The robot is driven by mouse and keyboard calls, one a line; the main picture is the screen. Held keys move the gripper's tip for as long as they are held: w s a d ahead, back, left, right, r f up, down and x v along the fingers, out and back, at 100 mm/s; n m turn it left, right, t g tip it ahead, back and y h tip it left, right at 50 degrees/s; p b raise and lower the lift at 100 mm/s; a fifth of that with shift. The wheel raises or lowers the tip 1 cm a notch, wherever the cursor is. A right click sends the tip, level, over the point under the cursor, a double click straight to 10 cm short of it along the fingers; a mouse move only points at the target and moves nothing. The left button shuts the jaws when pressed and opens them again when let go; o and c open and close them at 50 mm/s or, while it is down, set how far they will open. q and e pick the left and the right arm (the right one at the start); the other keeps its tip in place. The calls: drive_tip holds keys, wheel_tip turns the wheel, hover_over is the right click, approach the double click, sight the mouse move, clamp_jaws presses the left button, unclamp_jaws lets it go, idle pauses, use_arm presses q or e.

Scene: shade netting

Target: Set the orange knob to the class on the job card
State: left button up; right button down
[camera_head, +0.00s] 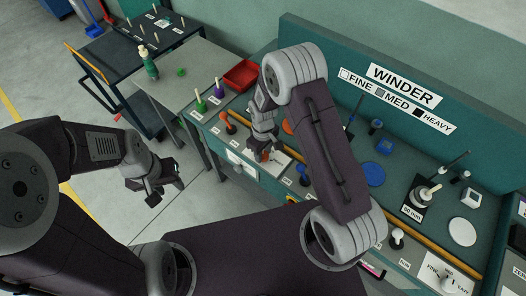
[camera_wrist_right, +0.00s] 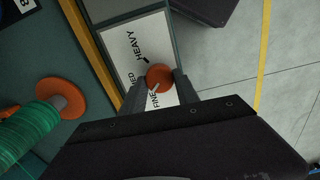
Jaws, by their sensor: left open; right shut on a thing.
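The orange knob (camera_wrist_right: 160,76) sits on a white plate (camera_wrist_right: 178,52) lettered FINE, MED and HEAVY. A pale mark on the knob points toward the FINE lettering in the wrist view. My right gripper (camera_wrist_right: 161,84) is shut on the knob, with one finger on each side. In the head view, my right gripper (camera_head: 265,150) is down at the bench's front edge and partly hides the knob (camera_head: 266,156). My left gripper (camera_head: 163,186) is open and empty, over the floor left of the bench. I cannot make out a job card's class in these views.
A WINDER sign (camera_head: 403,84) on the bench back reads FINE, MED, HEAVY. Another plate with a white knob (camera_head: 447,284) is at lower right. A green spool (camera_wrist_right: 35,135) stands close left of the plate. A red tray (camera_head: 241,75) and small levers stand nearby.

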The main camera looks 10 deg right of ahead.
sight(263, 154)
drive_tip(key=shift+w+n, duration=0.1)
drive_tip(key=shift+n, duration=1.6)
drive_tip(key=c, duration=0.9)
unclamp_jaws()
wheel_tip(263, 154, up, 9)
